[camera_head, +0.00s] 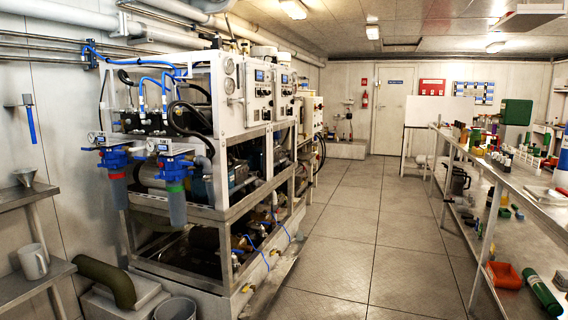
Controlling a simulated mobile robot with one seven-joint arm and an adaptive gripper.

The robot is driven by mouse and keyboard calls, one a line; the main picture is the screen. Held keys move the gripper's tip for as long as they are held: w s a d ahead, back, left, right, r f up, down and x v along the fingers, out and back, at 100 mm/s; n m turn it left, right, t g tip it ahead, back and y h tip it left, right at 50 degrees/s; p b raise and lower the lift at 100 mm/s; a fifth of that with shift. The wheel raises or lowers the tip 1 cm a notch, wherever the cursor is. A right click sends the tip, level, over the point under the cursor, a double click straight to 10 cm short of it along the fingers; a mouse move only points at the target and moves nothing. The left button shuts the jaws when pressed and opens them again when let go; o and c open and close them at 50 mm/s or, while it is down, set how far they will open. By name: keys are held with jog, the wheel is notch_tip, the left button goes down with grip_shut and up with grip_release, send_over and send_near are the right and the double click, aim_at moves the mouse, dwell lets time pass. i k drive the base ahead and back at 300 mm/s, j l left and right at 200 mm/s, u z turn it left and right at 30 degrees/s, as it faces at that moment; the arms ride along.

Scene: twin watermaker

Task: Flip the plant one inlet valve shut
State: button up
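The watermaker plant (232,120) is a white-framed rack at left, with gauges and control boxes on its upper front. Two blue-headed filter housings (115,158) (174,168) hang at its near end, with small labels too small to read. Blue hoses (160,63) run above them. Low in the frame are small valves with blue handles, one near the front (237,252) and one farther back (276,216). I cannot tell which is the plant one inlet valve, or whether any valve is open or shut. My gripper is not in view.
A clear tiled floor aisle (360,240) runs to the far door (388,110). A metal bench (500,172) with bottles and tools lines the right.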

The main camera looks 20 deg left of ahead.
aim_at(182, 162)
jog(key=u, duration=1.65)
